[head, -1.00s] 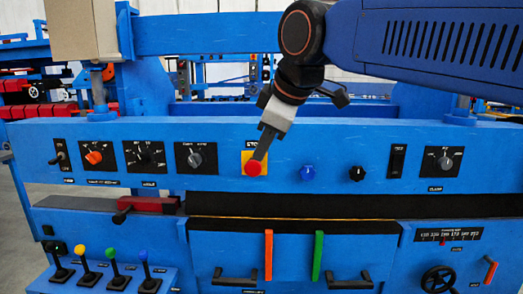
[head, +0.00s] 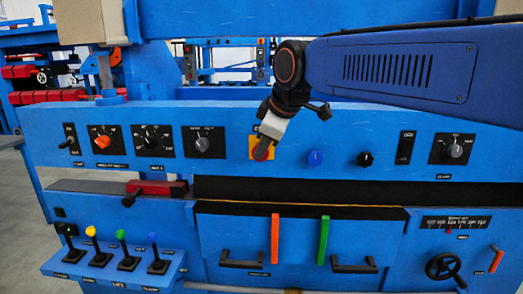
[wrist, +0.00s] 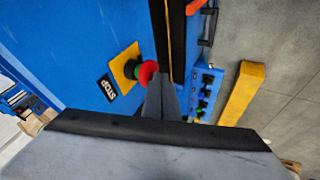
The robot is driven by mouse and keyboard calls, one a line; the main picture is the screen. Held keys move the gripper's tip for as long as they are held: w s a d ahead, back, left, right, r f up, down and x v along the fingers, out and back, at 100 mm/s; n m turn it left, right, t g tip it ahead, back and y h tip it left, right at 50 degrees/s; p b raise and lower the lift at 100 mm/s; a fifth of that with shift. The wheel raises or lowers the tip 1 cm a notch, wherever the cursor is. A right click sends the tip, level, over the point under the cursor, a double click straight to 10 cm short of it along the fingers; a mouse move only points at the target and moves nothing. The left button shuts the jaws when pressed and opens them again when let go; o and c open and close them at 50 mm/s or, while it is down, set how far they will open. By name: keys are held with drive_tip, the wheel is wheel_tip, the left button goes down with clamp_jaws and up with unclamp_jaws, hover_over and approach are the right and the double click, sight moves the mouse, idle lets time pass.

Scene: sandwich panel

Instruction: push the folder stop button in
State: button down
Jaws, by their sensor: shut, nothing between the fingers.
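The folder stop button is a red mushroom button (wrist: 148,73) on a yellow square plate (wrist: 125,66), with a black STOP label (wrist: 108,88) beside it in the wrist view. A green ring shows behind its red head. In the wrist view the fingertips (wrist: 159,79) overlap the button's edge. I cannot tell whether they touch it.
An orange-marked knob (head: 103,141), a grey knob (head: 204,144), a blue knob (head: 315,158) and a black knob (head: 365,159) share the panel. Below are coloured levers (head: 124,248), an orange bar (head: 275,238) and a green bar (head: 323,240). The floor is grey.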

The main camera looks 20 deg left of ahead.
drive_tip(key=shift+w+a, duration=0.2)
drive_tip(key=shift+w, duration=0.65)
